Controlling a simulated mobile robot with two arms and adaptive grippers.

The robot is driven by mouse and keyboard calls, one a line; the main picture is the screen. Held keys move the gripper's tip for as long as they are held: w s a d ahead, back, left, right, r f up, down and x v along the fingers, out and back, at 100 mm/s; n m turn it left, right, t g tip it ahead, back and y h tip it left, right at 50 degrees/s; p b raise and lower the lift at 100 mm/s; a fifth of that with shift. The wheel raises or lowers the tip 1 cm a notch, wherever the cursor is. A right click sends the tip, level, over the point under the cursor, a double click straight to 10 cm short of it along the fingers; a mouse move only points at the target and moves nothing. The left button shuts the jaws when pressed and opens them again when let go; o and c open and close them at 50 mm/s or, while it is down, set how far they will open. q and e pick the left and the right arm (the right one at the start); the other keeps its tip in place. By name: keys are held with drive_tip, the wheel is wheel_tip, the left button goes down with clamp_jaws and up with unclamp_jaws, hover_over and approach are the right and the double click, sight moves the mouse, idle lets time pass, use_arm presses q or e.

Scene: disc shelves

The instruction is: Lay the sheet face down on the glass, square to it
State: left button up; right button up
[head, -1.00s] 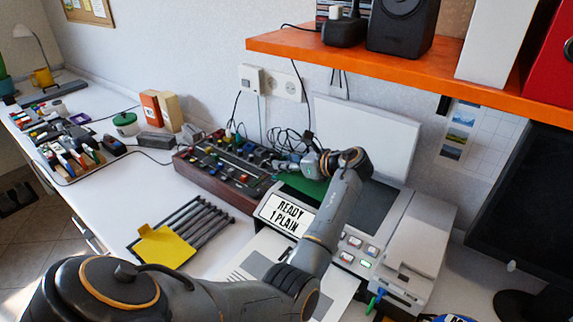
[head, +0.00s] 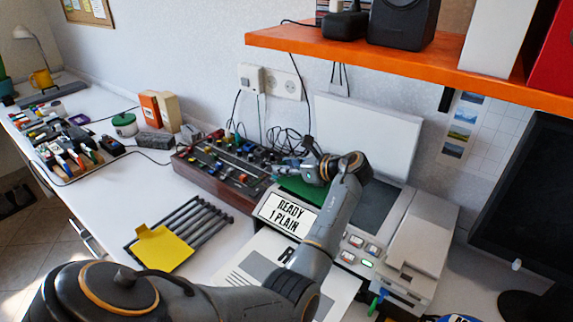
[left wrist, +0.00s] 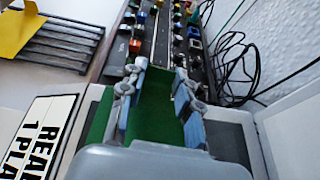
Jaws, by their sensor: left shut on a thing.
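My left gripper (head: 300,168) is shut on a green sheet (head: 303,190) at the far left corner of the flatbed scanner. In the left wrist view the green sheet (left wrist: 153,108) shows between the fingers (left wrist: 158,90) and to their left. Its plain green side is up; its other side is hidden. The dark glass (head: 393,213) shows to the right of the sheet, and the glass (left wrist: 228,140) also shows in the left wrist view. My left arm hides part of the sheet and glass, so I cannot tell how square it is. My right gripper is not in view.
The raised lid (head: 365,135) stands behind the glass. A mixer (head: 222,170) with cables is close on the left. A sign (head: 287,215) reads READY 1 PLAIN. A printed page (head: 252,268) lies in front. An orange shelf (head: 400,62) overhangs.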

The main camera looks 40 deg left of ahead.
use_arm(q)
drive_tip(key=shift+f, duration=0.25)
drive_tip(key=o, duration=0.8)
drive_tip(key=shift+d, duration=0.1)
drive_tip(key=v, duration=1.1)
drive_tip(key=shift+d+r, duration=0.25)
drive_tip(key=shift+d, duration=0.1)
